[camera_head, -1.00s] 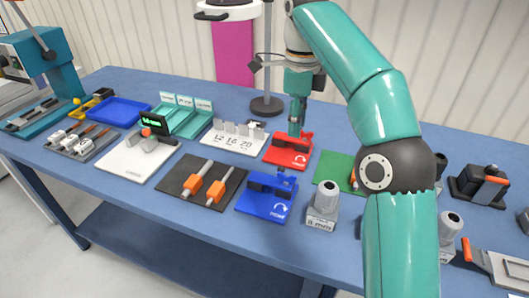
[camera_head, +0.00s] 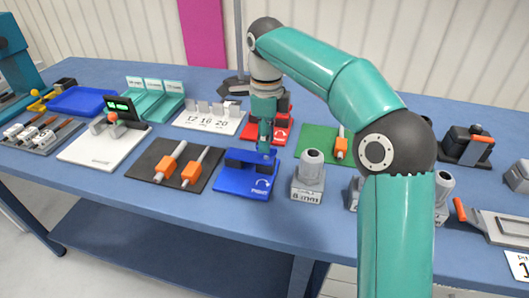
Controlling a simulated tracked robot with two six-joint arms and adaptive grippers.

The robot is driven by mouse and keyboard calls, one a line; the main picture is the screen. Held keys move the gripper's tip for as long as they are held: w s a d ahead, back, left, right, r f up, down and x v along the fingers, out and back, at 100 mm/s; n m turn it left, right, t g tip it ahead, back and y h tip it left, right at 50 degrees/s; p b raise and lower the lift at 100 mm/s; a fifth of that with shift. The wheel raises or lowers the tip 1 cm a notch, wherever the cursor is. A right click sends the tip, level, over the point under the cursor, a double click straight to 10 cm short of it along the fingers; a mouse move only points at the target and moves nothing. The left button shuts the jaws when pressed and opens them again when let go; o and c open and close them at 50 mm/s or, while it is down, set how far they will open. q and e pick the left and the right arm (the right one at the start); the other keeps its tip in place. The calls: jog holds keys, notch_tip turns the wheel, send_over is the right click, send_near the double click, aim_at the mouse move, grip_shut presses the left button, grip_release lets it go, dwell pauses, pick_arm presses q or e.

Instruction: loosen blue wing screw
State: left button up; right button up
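The blue fixture (camera_head: 232,185) is a blue plate with a dark blue clamp block, a white curved arrow and white lettering. It lies near the middle of the table's front part. My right gripper (camera_head: 265,148) points down at the right end of that block, where the blue wing screw sits. The fingers cover most of the screw, and they look narrow and close together. I cannot tell whether they grip it or only stand over it. My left gripper is not in view.
A red fixture (camera_head: 283,131) stands just behind my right gripper. A grey labelled holder (camera_head: 309,172) is close on the right. A black mat (camera_head: 147,164) with orange-handled tools lies left, and a green mat (camera_head: 316,137) lies right.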

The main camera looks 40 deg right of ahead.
jog(key=shift+s+f, duration=0.1)
jog(key=shift+f, duration=1.1)
grip_shut()
jog(key=shift+a, duration=0.1)
